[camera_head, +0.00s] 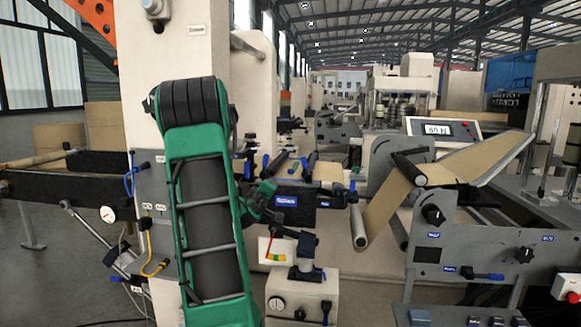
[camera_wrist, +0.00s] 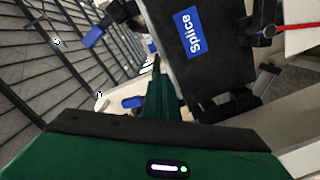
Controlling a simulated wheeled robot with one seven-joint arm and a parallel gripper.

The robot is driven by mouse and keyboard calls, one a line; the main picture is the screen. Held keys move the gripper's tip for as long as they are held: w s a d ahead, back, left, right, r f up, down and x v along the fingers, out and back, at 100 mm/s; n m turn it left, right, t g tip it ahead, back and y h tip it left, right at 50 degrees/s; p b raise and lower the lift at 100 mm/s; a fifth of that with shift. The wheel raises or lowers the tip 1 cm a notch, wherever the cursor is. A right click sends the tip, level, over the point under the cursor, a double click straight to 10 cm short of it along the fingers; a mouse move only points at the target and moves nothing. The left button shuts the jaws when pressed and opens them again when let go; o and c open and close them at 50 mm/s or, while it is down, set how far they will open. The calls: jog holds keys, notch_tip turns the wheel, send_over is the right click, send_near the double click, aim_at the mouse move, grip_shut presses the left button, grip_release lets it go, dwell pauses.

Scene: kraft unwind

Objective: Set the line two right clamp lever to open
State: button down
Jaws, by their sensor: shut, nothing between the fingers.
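My gripper (camera_head: 264,196) is shut and empty, in front of the left end of the dark splice table (camera_head: 325,193) in the head view. Its narrow green fingers (camera_wrist: 158,66) point up the wrist view, beside the black block with the blue "Splice" label (camera_wrist: 190,32). Several blue-tipped levers are near: one blue tip (camera_wrist: 96,37) is left of the fingers, and another (camera_wrist: 132,102) is lower beside them. In the head view, blue-ended handles (camera_head: 307,162) stand on the splice table. I cannot tell which is the line two right clamp lever; no line number is readable.
My arm covers much of the left. A small stand with a red-green gauge card (camera_head: 277,250) is below the gripper. A brown web (camera_head: 400,195) runs over rollers at right, by a grey panel (camera_head: 470,257) with knobs. A beige column (camera_head: 155,60) stands at left.

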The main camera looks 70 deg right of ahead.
jog(key=s+a+r+n+g+h, duration=0.1)
jog(key=s+a+r+n+g, duration=0.15)
jog(key=r+n, duration=0.4)
jog(key=s+d+r+g, duration=0.1)
jog(key=s+d, duration=0.3)
jog(key=d, duration=0.5)
jog(key=shift+s+r+n, duration=0.2)
jog(key=shift+r+n, duration=0.15)
jog(key=shift+n, duration=0.1)
jog(key=shift+d, duration=0.1)
